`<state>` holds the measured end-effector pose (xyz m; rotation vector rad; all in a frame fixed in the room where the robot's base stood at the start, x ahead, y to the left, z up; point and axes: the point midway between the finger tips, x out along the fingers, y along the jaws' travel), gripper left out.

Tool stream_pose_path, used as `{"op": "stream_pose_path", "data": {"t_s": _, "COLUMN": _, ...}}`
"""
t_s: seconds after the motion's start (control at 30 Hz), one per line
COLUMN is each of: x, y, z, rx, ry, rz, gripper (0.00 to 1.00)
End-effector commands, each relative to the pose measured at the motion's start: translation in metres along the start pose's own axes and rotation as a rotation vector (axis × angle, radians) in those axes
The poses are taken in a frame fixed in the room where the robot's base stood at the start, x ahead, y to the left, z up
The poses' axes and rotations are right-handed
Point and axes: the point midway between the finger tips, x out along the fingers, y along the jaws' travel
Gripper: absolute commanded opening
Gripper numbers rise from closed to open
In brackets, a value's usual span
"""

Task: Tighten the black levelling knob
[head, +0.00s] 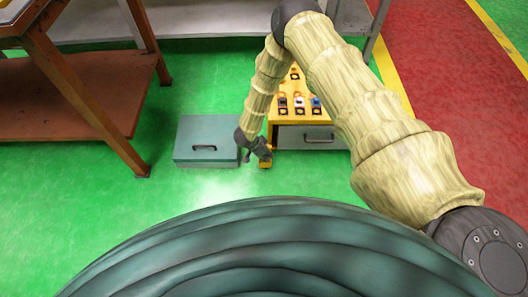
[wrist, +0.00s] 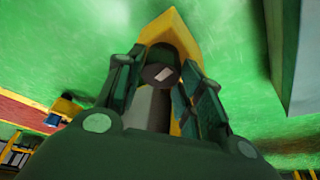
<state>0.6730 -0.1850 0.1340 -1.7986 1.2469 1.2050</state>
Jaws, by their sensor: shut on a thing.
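The black levelling knob (wrist: 158,55) is a dark round piece with a pale mark near it, in the middle of the wrist view. It sits against a yellow part (wrist: 180,28), seemingly the foot of the yellow workbench. My gripper (wrist: 162,68) is shut on the knob, one finger on each side. In the head view my gripper (head: 260,150) is low, at the front left corner of the yellow workbench (head: 275,102), by its yellow foot (head: 265,163). The knob is too small and hidden to make out there.
A teal box (head: 190,128) with a dark handle stands on the green floor just left of my gripper. A grey drawer (head: 320,138) is under the workbench, which carries several small parts. A brown wooden table (head: 75,95) stands at the left. The floor between is clear.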

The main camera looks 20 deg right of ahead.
Motion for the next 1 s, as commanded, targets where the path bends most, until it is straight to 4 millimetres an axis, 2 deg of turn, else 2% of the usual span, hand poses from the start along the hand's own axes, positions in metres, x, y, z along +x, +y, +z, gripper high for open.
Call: {"op": "stream_pose_path", "data": {"t_s": 1.0, "x": 0.0000, "y": -0.0056, "z": -0.0055, "rx": 0.894, "ry": 0.001, "rz": 0.368, "gripper": 0.13}}
